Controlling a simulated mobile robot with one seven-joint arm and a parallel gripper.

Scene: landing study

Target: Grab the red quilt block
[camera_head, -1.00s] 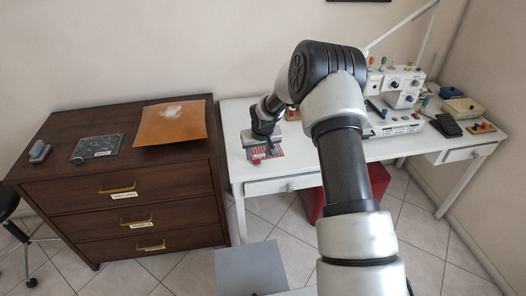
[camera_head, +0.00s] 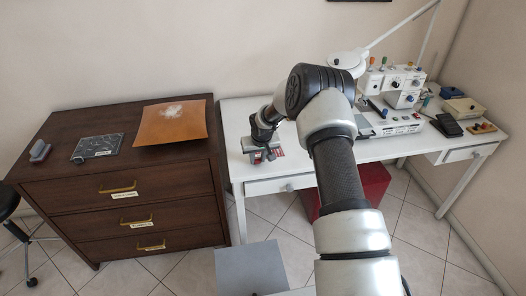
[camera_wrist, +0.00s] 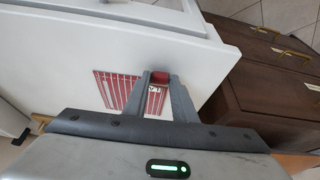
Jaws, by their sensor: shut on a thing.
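The red quilt block (camera_wrist: 160,77) is a small, solid dark red piece between my fingertips in the wrist view. My gripper (camera_wrist: 159,82) is shut on it, and the fingers hide most of its sides. In the head view my gripper (camera_head: 266,156) is over the left front part of the white table (camera_head: 236,124), and the block cannot be made out clearly there. A flat red-and-white striped patch (camera_wrist: 118,90) with a white label lies on the table below and beside the fingers. I cannot tell whether the block still touches it.
A dark wooden dresser (camera_head: 130,171) with an orange sheet (camera_head: 172,121) stands left of the table. A sewing machine (camera_head: 372,123), a black pedal (camera_head: 446,125) and boxes are at the table's right. A red bin (camera_head: 366,186) is underneath.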

